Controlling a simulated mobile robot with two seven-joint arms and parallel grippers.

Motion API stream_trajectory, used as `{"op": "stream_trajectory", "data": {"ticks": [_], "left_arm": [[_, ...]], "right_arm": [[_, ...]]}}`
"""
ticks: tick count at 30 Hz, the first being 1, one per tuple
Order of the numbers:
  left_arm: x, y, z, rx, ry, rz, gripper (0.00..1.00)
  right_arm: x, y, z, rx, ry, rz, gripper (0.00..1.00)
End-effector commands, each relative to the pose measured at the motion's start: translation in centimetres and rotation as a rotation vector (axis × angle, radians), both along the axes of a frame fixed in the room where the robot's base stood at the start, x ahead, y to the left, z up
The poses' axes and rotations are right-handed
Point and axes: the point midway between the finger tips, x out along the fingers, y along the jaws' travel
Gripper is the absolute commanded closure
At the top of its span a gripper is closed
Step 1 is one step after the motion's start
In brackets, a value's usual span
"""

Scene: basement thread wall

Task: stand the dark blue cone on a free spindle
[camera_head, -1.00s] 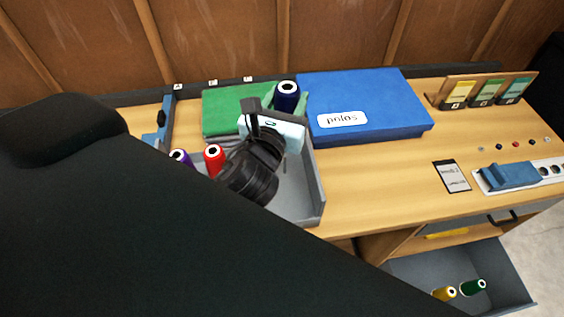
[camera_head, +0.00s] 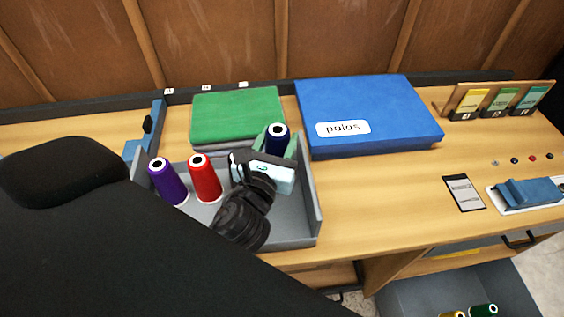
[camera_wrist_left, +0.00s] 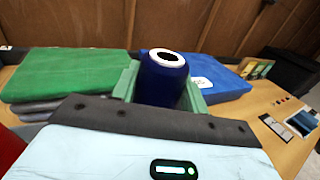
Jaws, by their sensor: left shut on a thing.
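The dark blue cone (camera_head: 278,138) is upright in my left gripper (camera_head: 276,150), at the right part of the grey tray (camera_head: 312,190). In the left wrist view the dark blue cone (camera_wrist_left: 163,82) stands between the two green fingers, its white-rimmed top facing up. A purple cone (camera_head: 168,183) and a red cone (camera_head: 205,180) stand in the tray to the left of the gripper. My gripper and forearm hide part of the tray floor, and I cannot make out a free spindle. The cone's base is hidden. My right gripper is not in view.
A green folded cloth (camera_head: 237,117) lies behind the tray. A blue box (camera_head: 370,112) lies behind and right of it. A card (camera_head: 464,193) and a blue block (camera_head: 530,191) lie on the right. An open drawer (camera_head: 410,296) below holds yellow and green cones.

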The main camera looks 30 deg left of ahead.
Motion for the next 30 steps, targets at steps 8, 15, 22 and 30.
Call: {"op": "stream_trajectory", "data": {"ticks": [8,15,22,30], "left_arm": [[0.0,0.0,-1.4,0.0,-0.003,-0.001,0.82],[0.0,0.0,-4.3,0.0,0.005,0.0,0.82],[0.0,0.0,-6.6,0.0,0.0,-0.001,0.82],[0.0,0.0,-6.5,0.001,-0.003,-0.001,0.82]], "right_arm": [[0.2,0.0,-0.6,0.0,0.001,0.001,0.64],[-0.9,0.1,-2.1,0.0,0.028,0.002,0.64],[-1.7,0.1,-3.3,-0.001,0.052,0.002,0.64],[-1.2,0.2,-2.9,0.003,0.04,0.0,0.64]]}}
